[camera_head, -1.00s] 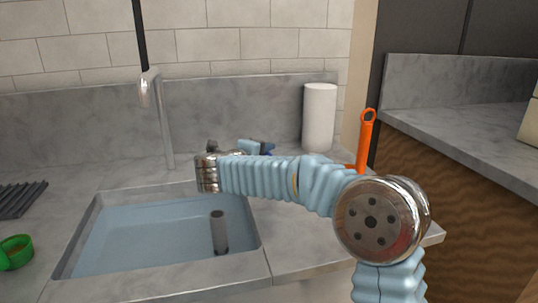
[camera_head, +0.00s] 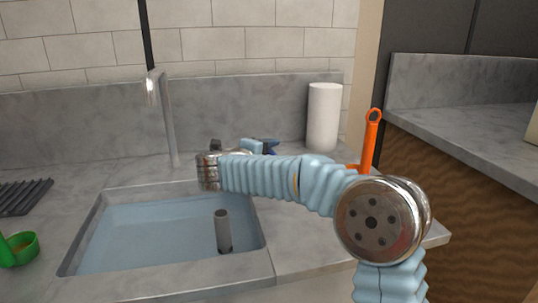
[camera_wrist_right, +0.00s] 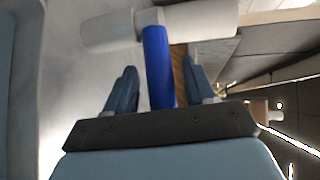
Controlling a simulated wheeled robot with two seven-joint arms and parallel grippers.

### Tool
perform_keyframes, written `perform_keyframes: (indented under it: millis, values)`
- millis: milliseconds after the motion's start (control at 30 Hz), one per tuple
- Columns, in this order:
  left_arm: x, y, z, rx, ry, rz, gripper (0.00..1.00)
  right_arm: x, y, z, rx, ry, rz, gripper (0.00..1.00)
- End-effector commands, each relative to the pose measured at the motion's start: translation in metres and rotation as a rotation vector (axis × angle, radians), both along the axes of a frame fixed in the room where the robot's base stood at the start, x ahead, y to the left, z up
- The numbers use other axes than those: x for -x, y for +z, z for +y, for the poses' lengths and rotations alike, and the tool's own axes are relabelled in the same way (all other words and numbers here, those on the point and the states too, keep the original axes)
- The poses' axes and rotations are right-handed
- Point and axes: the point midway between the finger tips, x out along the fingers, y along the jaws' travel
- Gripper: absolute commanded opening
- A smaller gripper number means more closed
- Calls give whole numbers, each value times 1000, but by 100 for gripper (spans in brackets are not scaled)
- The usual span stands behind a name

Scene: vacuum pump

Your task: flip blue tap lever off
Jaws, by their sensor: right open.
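The blue tap lever (camera_wrist_right: 156,50) is a long blue bar in the right wrist view, lying between the two fingers of my right gripper (camera_wrist_right: 160,72). The fingers stand apart, with a visible gap on each side of the bar. In the head view only a small dark blue bit (camera_head: 270,147) shows behind my right wrist; the rest is hidden. My right gripper (camera_head: 250,145) is mostly hidden there by my arm, beyond the sink's back right corner. The silver tap spout (camera_head: 166,120) stands behind the sink (camera_head: 98,232). My left gripper is not in view.
A white paper roll (camera_head: 322,115) stands behind my right gripper and also shows in the wrist view (camera_wrist_right: 205,20). An orange handled tool (camera_head: 370,140) is right of it. A grey tube (camera_head: 223,232) stands in the sink.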

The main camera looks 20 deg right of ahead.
Motion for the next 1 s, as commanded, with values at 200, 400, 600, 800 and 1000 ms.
perform_keyframes:
  millis: [200,400,600,800,1000]
  values:
    - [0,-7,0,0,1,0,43,18,6,28,0,5,-1,54]
    - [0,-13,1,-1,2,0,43,47,18,67,0,5,-2,54]
    - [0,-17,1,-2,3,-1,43,68,27,97,1,3,-1,54]
    - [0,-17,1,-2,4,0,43,77,31,108,0,1,0,54]
    - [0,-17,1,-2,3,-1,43,77,31,108,0,1,0,54]
